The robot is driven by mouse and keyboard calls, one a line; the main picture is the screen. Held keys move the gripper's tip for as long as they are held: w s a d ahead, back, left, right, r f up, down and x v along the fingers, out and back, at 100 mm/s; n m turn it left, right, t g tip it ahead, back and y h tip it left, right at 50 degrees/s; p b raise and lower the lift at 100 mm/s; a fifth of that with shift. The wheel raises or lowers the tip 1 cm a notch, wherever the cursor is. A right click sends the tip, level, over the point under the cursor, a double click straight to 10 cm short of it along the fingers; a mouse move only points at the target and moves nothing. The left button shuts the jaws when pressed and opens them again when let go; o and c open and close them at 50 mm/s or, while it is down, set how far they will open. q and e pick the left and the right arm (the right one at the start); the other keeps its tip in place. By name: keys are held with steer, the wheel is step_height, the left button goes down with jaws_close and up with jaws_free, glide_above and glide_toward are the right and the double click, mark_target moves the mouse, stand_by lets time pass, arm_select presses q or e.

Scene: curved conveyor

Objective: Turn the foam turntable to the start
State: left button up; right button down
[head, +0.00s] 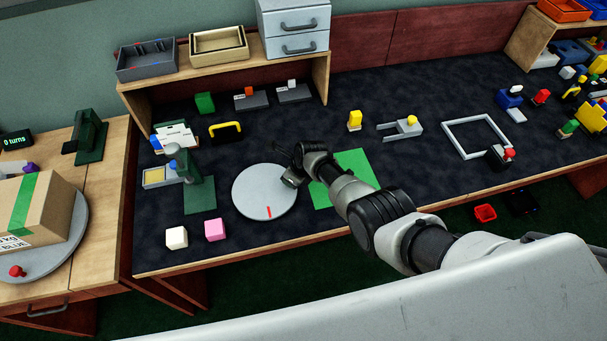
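A pale grey round turntable (258,198) lies flat on the dark bench top, with a short red mark near its front edge. A second, larger grey turntable (72,250) on the wooden table at left carries a cardboard box (45,222) and has a red knob (17,271). Which one is foam I cannot tell. My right arm reaches in from the right, and its gripper (284,152) is over the upper right rim of the bench turntable. Contact is unclear, and its fingers are too small and dark to read. My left gripper is not in view.
A green mat (338,195) lies right of the bench turntable, partly under my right arm. A green device (189,170) stands close at left. White (176,238) and pink (215,229) cubes sit at the front left. A display (17,140) reads "0 turns".

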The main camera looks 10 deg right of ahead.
stand_by(0.5)
steer(key=c, duration=0.9)
jaws_free()
steer(key=shift+s, duration=0.1)
steer(key=shift+r+p, duration=0.5)
steer(key=shift+p, duration=0.05)
steer(key=p+v, duration=0.5)
steer(key=v, duration=0.5)
steer(key=shift+f, duration=0.1)
